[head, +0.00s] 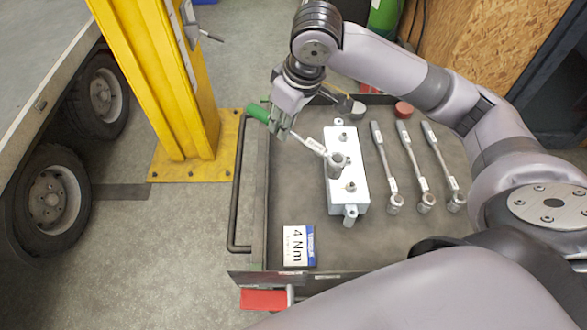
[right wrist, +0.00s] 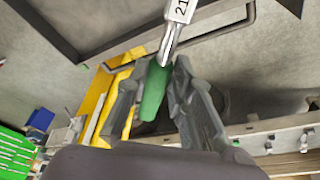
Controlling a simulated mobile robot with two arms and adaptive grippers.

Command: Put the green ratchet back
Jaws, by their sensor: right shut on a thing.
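The green ratchet has a green handle (head: 258,113) and a metal shaft with a label (head: 311,145). My right gripper (head: 284,116) is shut on its handle, which also shows between the fingers in the right wrist view (right wrist: 154,92). The ratchet's head end (head: 337,161) is over the white block (head: 346,193) on the cart top, at the block's middle. I cannot tell whether it touches a fitting there. Three grey-handled ratchets (head: 381,155) (head: 411,155) (head: 439,155) lie side by side to the block's right. My left gripper is not in view.
The dark cart top (head: 290,200) has a handle bar (head: 238,190) on its left. A "4 Nm" card (head: 298,246) lies at the near left. A red round thing (head: 404,109) is at the back. A yellow post (head: 165,80) stands left of the cart, near the trailer wheels (head: 55,200).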

